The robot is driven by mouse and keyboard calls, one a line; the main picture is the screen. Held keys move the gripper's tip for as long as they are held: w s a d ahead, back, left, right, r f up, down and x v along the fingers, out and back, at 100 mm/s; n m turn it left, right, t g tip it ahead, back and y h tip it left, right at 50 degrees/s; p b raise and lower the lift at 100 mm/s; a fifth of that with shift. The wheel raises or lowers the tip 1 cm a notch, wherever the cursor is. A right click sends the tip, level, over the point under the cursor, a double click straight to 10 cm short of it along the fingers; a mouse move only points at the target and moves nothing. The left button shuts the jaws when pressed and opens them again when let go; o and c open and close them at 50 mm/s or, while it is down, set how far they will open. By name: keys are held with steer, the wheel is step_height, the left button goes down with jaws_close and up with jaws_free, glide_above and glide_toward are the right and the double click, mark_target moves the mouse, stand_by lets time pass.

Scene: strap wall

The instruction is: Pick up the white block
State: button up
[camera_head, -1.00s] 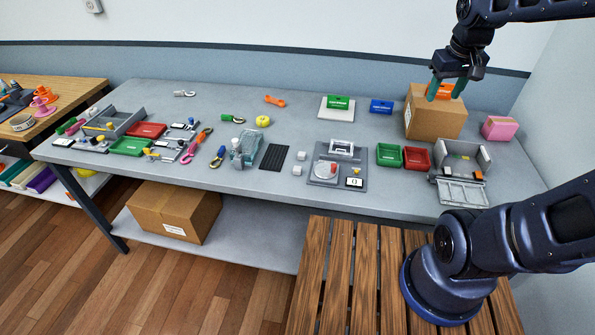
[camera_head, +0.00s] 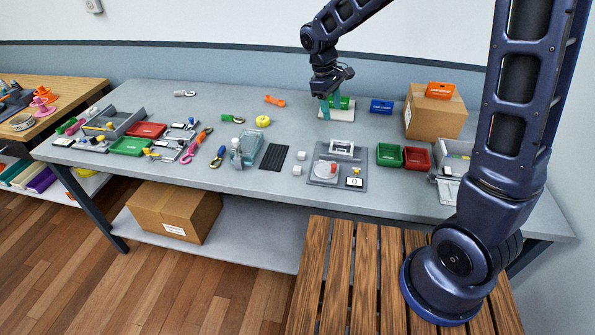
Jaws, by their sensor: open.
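My gripper (camera_head: 326,110) points down with teal fingers, open, near the white board and green item at the back. It is behind and to the right of both blocks, and nothing shows held in it.
The grey tray (camera_head: 322,181) holds a white frame and small parts. Green (camera_head: 389,155) and red (camera_head: 417,158) bins stand to its right. A clear container (camera_head: 243,148) and the black mat (camera_head: 273,157) are left of the blocks. A cardboard box (camera_head: 434,116) bears an orange item (camera_head: 440,90).

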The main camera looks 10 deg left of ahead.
mark_target(297, 168)
steer(key=s+a+f+n+h, duration=0.2)
steer(key=s+a+f+n, duration=0.3)
steer(key=a+f, duration=0.75)
steer(key=x, duration=0.6)
steer(key=a+x, duration=0.1)
steer(key=x, duration=0.2)
steer(key=shift+s+f, duration=0.2)
steer(key=shift+s, duration=0.05)
steer(key=shift+c, duration=0.2)
steer(key=c, duration=1)
